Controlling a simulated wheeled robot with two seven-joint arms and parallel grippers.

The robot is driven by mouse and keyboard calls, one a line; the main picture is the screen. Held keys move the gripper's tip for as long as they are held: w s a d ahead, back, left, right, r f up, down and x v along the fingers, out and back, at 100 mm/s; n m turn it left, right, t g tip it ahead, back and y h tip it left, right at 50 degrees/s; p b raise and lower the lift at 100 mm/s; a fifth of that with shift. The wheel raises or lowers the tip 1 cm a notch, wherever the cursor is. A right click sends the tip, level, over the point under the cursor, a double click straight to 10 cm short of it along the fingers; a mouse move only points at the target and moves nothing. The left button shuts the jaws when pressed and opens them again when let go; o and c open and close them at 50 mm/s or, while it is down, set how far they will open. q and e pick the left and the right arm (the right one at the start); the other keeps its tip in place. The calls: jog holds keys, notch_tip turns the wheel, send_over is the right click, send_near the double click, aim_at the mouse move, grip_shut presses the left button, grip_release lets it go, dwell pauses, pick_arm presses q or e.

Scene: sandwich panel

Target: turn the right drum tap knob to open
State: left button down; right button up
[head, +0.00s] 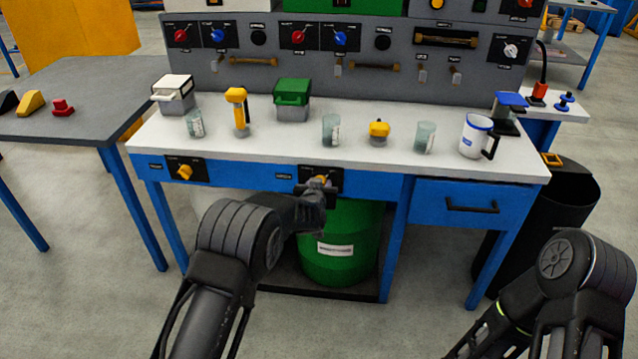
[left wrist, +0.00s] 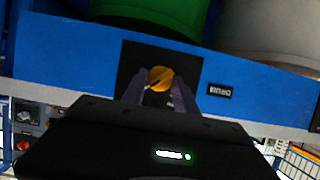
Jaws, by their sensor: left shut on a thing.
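The right drum tap knob is yellow-orange on a black plate on the blue front rail of the bench. In the head view the knob (head: 321,180) is partly covered by my left gripper (head: 318,187). In the left wrist view the knob (left wrist: 160,78) sits between the two fingers of my left gripper (left wrist: 160,92), which is shut on it. A dark pointer line shows on its face. The green drum (head: 340,250) stands below the bench, behind my gripper. The left knob (head: 185,172) is on its own black plate. My right gripper is out of view.
The white bench top (head: 280,140) above holds beakers, a white mug (head: 477,136) and small boxes. A blue drawer (head: 472,205) is right of the drum. A black bin (head: 560,200) stands at the right. The floor in front is clear.

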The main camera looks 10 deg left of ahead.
pick_arm(q)
jog(key=c, duration=0.9)
grip_release()
jog(key=shift+c, duration=0.2)
jog(key=v, duration=0.7)
jog(key=shift+s, duration=0.35)
